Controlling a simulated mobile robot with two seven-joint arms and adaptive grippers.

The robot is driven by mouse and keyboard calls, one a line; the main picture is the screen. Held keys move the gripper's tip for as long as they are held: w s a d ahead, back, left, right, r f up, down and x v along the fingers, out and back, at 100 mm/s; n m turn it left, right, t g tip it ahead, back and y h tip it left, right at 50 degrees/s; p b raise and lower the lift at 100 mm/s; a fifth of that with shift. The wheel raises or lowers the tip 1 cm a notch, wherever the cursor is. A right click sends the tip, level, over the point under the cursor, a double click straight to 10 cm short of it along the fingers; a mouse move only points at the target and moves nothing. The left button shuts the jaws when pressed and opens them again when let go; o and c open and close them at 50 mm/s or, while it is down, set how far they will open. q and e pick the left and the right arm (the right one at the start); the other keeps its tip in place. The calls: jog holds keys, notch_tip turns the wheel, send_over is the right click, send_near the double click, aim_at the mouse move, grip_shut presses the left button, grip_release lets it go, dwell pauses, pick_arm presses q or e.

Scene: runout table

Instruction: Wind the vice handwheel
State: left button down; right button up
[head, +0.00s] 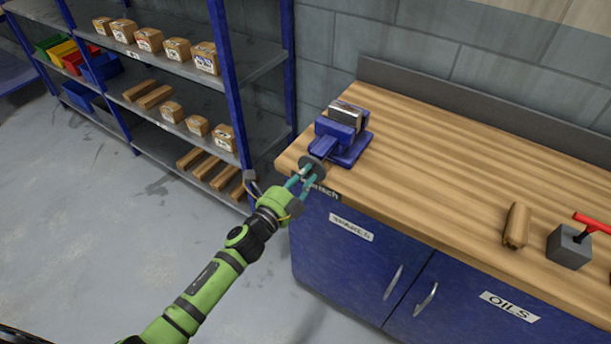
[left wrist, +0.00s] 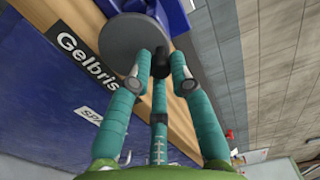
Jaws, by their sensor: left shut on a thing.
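The blue vice (head: 340,136) with grey jaws stands on the left end of the wooden workbench. Its grey round handwheel (head: 312,165) faces the bench's front left edge. The handwheel (left wrist: 133,45) fills the upper middle of the left wrist view, with a dark knob (left wrist: 160,64) on its face. My left gripper (head: 306,181) reaches the wheel from the front. In the left wrist view its teal fingers (left wrist: 160,72) are closed around the knob. My right gripper is in neither view.
The workbench (head: 430,150) has blue cabinet doors below. A brown wooden piece (head: 516,226) and a grey block with a red handle (head: 569,247) lie at the right. A blue shelf rack (head: 228,85) with boxes stands at the left. The middle of the benchtop is clear.

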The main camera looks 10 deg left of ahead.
pick_arm(q)
jog(key=c, duration=1.5)
grip_release()
jog(key=shift+a+n, duration=0.15)
jog(key=shift+n, duration=0.45)
jog(key=shift+o, duration=1.3)
jog(key=p+v, duration=0.1)
jog(key=v, duration=0.6)
